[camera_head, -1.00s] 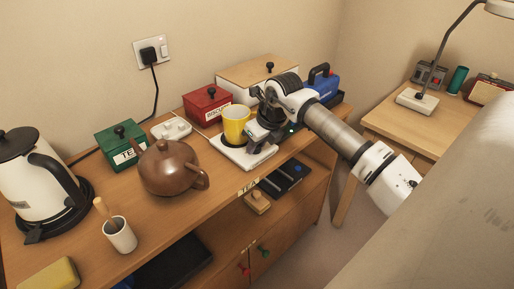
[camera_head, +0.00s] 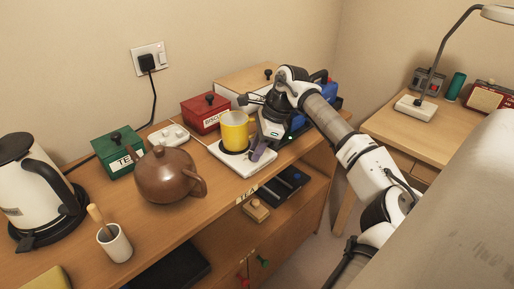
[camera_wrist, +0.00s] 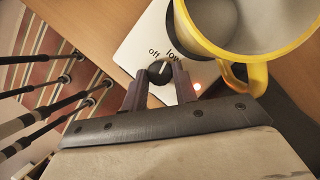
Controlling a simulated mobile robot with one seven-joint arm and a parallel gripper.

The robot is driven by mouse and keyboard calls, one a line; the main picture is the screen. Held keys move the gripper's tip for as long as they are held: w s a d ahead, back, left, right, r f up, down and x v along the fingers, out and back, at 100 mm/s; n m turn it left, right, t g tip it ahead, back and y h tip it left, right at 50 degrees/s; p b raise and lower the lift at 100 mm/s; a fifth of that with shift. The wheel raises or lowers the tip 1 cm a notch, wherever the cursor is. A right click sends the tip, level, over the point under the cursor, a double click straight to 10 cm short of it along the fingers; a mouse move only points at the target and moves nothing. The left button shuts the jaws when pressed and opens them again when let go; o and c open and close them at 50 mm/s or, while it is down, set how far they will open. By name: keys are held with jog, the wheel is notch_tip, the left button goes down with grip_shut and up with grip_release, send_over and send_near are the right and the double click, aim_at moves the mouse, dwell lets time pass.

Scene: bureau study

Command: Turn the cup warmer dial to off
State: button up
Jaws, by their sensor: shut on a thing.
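The white cup warmer (camera_head: 262,166) lies on the wooden bureau top with a yellow cup (camera_head: 235,132) standing on its round dark plate. In the wrist view the warmer (camera_wrist: 140,46) shows a black dial (camera_wrist: 159,72) with a white pointer mark, beside the printed words "off" and "low". The mark points up and slightly right, roughly toward "low"; its exact setting is hard to tell. A small orange lamp (camera_wrist: 197,86) glows beside the dial. My gripper (camera_wrist: 159,80) has one finger on each side of the dial and is shut on it. The head view hides the dial.
The cup's handle (camera_wrist: 246,80) is close to the right finger. A brown teapot (camera_head: 168,176), red box (camera_head: 204,113) and green box (camera_head: 115,148) stand to the left. A blue object (camera_head: 317,96) is behind my arm. The bureau's front edge is close.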

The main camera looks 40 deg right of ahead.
jog(key=shift+w+n+g, duration=0.1)
jog(key=shift+n+g, duration=0.5)
jog(key=shift+n, duration=0.9)
jog(key=o, duration=1)
jog(key=shift+c, duration=0.2)
jog(key=v, duration=1.4)
jog(key=shift+d+f, duration=0.15)
jog(key=shift+d, duration=0.2)
jog(key=shift+w+y, duration=0.15)
jog(key=shift+y, duration=0.15)
